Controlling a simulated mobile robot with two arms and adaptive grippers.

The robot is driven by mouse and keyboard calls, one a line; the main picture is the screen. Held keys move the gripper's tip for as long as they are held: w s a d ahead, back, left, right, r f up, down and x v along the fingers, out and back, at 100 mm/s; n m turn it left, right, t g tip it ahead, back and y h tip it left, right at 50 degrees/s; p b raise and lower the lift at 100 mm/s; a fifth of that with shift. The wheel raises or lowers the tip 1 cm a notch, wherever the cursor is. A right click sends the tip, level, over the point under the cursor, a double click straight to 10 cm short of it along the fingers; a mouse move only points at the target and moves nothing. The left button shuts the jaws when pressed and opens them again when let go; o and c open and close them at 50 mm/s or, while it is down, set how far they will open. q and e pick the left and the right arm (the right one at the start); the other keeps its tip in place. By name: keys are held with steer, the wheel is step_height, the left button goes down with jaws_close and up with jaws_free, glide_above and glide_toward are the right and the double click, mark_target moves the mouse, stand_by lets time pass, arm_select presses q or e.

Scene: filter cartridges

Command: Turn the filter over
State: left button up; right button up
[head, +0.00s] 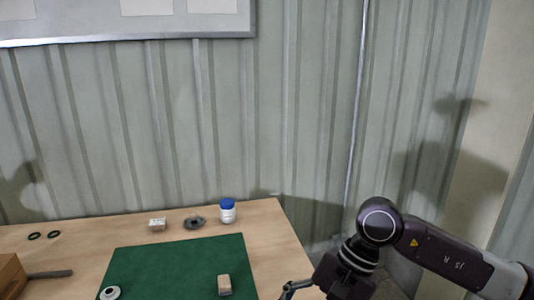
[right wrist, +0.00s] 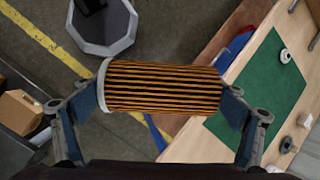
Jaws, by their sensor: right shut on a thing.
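The filter (right wrist: 165,87) is a cylinder with orange-brown and dark pleats. It lies lengthwise across the right wrist view, with a pale end cap (right wrist: 103,86) at its left end. The right end is partly hidden by a finger. My right gripper (right wrist: 162,98) is shut on the filter, one finger at each end, and holds it off the table, over the floor beside it. In the head view only part of my right gripper (head: 298,288) shows at the bottom edge, and the filter is not seen there. My left gripper is in neither view.
A green mat (head: 170,266) on the wooden table bears a white ring (head: 110,293) and a small beige block (head: 224,284). Behind it stand a small box (head: 157,224), a grey round part (head: 194,222) and a blue-lidded jar (head: 228,213). The mat's middle is clear.

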steer(key=s+d+f+n+g+h, duration=0.2)
steer(key=s+d+n, duration=0.4)
steer(key=d, duration=0.5)
steer(key=w+r+n+b, duration=0.3)
steer(key=w+n+b, duration=0.2)
steer(key=w+n, duration=0.1)
steer(key=shift+w+d+r+n, duration=0.3)
steer(key=shift+w+r, duration=0.1)
steer(key=shift+w, duration=0.45)
